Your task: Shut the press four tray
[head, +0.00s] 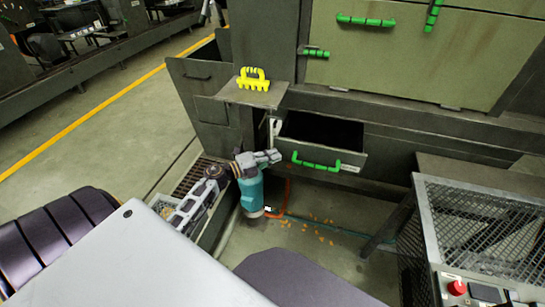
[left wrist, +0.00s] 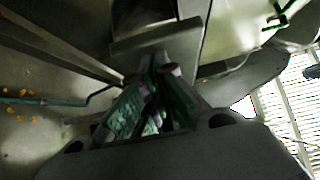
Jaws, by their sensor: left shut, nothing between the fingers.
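The press tray (head: 350,157) is a dark drawer with a green bar handle (head: 316,163) on its front. It is pulled out of the press, and its dark inside shows. My left gripper (head: 273,156) is shut and empty, at the left end of the tray front, left of the handle. I cannot tell whether it touches the tray. In the left wrist view the shut fingers (left wrist: 160,68) point at a grey panel edge, whose identity I cannot tell. My right gripper is not in view.
A teal cylinder (head: 252,192) stands below my left gripper. Orange bits (head: 318,222) lie on the floor. A mesh-sided frame (head: 480,225) stands at right. The floor below the tray is otherwise mostly clear.

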